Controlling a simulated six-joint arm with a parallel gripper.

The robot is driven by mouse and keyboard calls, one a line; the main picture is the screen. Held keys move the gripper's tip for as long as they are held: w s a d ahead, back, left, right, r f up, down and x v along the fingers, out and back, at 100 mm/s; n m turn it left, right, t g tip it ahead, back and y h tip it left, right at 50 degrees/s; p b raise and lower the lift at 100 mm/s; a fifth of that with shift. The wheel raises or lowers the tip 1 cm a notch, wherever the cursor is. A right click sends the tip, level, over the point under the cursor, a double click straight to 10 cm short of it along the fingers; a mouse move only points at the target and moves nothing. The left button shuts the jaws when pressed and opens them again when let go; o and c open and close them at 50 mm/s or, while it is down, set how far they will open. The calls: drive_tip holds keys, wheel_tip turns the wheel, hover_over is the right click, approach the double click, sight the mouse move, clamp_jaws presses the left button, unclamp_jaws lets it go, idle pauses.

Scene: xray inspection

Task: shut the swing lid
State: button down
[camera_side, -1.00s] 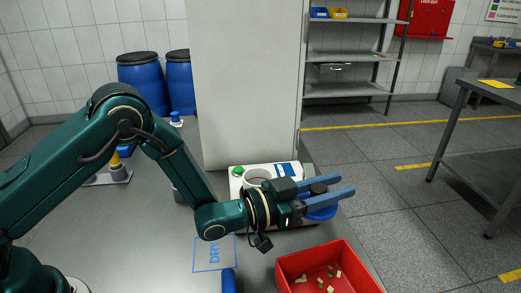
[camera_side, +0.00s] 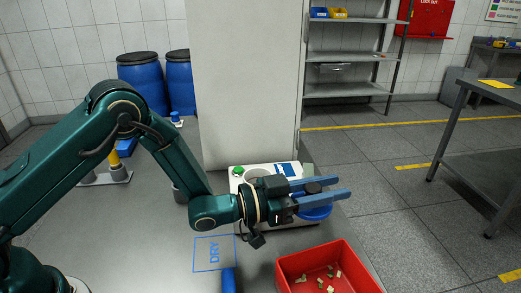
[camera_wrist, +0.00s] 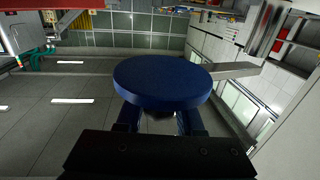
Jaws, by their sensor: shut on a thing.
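The swing lid (camera_side: 315,213) is a blue disc with a dark knob (camera_side: 313,187). It hangs out to the right of the white device (camera_side: 237,183), swung clear of the device's round opening (camera_side: 259,174). The gripper partly hides that opening. My gripper (camera_side: 335,187) lies level, its blue fingers pointing right and closed around the knob, just above the disc. In the wrist view the lid (camera_wrist: 163,82) fills the middle, in front of the fingers, and the knob is mostly hidden behind it.
A red bin (camera_side: 325,276) with several small pale pieces stands in front of the device. A blue-outlined "DRY" mark (camera_side: 214,253) lies on the grey table, with a blue object (camera_side: 229,281) near it. A tall pale panel (camera_side: 247,80) rises behind the device.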

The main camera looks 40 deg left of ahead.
sight(306, 188)
drive_tip(key=shift+s+a+r+m+g+h, duration=0.1)
drive_tip(key=shift+s+a+m+g+h, duration=0.25)
drive_tip(key=shift+m+g+h, duration=0.25)
drive_tip(key=shift+s+a+f+m+g+h, duration=0.1)
drive_tip(key=shift+s+a+m+g+h, duration=0.1)
drive_tip(key=shift+a+m+g+h, duration=0.35)
drive_tip(key=shift+s+a+r+m+g+h, duration=0.1)
drive_tip(key=shift+s+a+m+g+h, duration=0.2)
drive_tip(key=shift+m+g+h, duration=0.35)
drive_tip(key=c, duration=0.5)
unclamp_jaws()
drive_tip(key=shift+c, duration=0.2)
drive_tip(key=shift+s, duration=0.1)
drive_tip(key=shift+s+a, duration=0.15)
drive_tip(key=shift+a, duration=0.2)
drive_tip(key=shift+v, duration=2.15)
